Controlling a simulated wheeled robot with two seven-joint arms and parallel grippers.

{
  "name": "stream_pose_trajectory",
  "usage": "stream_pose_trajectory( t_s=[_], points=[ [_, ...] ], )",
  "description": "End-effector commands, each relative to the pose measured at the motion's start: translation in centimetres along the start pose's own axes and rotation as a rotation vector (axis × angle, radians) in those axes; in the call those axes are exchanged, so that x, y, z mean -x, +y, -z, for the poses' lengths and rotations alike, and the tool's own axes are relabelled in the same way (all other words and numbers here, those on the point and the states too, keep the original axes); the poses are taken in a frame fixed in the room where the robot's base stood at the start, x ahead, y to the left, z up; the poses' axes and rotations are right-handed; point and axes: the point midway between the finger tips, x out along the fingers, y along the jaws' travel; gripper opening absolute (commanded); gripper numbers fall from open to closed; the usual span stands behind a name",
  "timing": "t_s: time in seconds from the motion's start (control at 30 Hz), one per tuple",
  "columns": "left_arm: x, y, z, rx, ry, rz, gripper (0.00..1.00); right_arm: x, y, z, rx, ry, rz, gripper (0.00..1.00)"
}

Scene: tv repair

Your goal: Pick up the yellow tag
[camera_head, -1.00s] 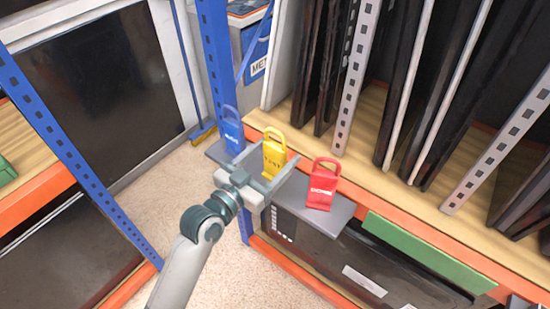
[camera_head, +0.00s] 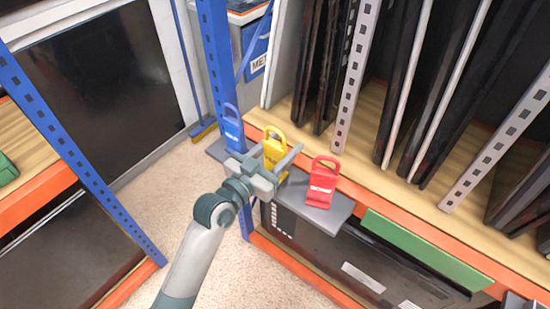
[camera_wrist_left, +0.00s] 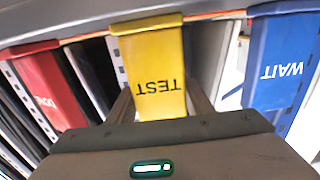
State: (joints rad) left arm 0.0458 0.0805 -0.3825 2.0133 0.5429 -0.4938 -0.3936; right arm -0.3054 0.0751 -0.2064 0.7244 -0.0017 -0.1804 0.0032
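The yellow tag (camera_head: 275,147), a padlock shape with a loop on top, stands on a small grey ledge (camera_head: 335,213) between a blue and a red tag. In the left wrist view the yellow tag (camera_wrist_left: 155,62) shows upside down with the word TEST. My left gripper (camera_head: 278,152) is in front of the yellow tag, with its fingers open to either side of it. In the left wrist view the fingers (camera_wrist_left: 160,105) flank the tag; whether they touch it I cannot tell. My right gripper is not in view.
The blue tag (camera_head: 232,130) reads WAIT in the left wrist view (camera_wrist_left: 282,65) and stands left of the yellow one. The red tag (camera_head: 321,182) stands right. A blue rack post (camera_head: 213,60) rises behind. A wooden shelf (camera_head: 375,150) with dark upright panels lies behind the ledge.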

Motion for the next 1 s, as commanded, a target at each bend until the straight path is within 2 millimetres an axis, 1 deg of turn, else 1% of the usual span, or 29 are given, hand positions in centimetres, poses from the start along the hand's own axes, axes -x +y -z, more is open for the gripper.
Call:
stream_pose_trajectory(
  t_s=[0.3, 0.47, 0.57, 0.67, 0.8, 1.0],
  points=[
    [0.0, 0.0, 0.1, 0.000, 0.001, 0.000, 0.24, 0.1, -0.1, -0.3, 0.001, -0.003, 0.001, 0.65],
    [0.0, 0.0, 1.0, -0.001, 0.003, 0.000, 0.24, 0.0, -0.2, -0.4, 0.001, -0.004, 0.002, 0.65],
    [0.0, 0.0, 2.1, -0.001, 0.004, 0.000, 0.24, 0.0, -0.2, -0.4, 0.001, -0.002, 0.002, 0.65],
    [-0.1, 0.0, 3.6, -0.001, 0.006, -0.001, 0.24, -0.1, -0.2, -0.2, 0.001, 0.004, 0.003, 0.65],
    [0.0, 0.0, 6.1, -0.003, 0.006, -0.001, 0.24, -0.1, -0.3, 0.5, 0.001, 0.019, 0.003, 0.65],
    [0.0, 0.0, 8.9, -0.003, 0.004, 0.000, 0.24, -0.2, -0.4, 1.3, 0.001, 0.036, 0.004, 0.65]
  ],
)
